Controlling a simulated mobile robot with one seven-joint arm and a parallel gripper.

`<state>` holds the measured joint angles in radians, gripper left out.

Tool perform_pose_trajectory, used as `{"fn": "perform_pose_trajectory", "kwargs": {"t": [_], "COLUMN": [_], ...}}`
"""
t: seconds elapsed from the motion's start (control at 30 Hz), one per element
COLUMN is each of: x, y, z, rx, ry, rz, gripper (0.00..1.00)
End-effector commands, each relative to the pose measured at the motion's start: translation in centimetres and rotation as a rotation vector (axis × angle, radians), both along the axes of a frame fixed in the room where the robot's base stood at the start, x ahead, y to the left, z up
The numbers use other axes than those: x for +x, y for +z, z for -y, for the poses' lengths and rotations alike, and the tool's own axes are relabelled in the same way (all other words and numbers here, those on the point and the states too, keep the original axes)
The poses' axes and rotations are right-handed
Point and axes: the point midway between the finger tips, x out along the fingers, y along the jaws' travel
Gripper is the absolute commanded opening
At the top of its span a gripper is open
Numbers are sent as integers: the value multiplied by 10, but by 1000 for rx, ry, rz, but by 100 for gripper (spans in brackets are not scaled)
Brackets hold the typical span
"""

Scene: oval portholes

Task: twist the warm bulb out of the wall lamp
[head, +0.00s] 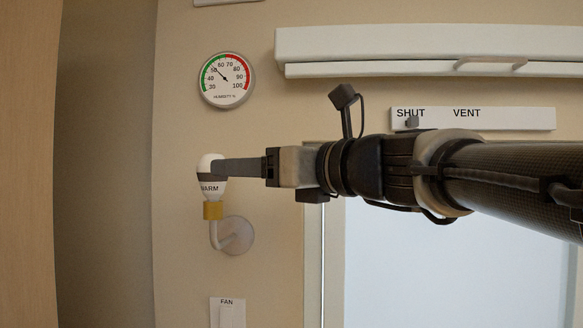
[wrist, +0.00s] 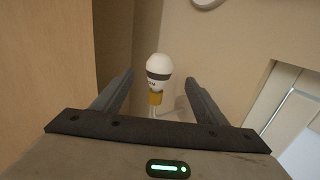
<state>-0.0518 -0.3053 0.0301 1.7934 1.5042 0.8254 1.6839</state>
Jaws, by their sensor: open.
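The white bulb (head: 210,187) has a dark band around it and lettering that reads as WARM, partly cut at its left edge. It stands upright in a yellow socket (head: 213,210) on the wall lamp's bent arm and round wall plate (head: 237,235). The bulb also shows in the wrist view (wrist: 159,63), between the two fingers, with the socket (wrist: 155,98) below. My gripper (head: 218,168) comes in level from the right, and its near finger reaches the bulb's band in the head view. In the wrist view my gripper (wrist: 158,80) is open, with a gap on both sides of the bulb.
A humidity dial (head: 226,79) hangs above the lamp. A FAN switch (head: 228,313) is below it. A SHUT/VENT plate (head: 473,118) and a long white ledge (head: 430,52) are at the right. A wooden panel (head: 28,160) stands at the left.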

Motion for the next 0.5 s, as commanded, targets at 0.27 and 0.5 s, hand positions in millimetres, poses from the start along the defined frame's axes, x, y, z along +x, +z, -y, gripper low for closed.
{"fn": "perform_pose_trajectory", "kwargs": {"t": [0.27, 0.5], "x": [35, 57], "y": [0, 0], "z": [-45, -72], "rx": [-1, -1], "ry": [3, 1], "rz": [-2, -1], "gripper": [66, 66]}}
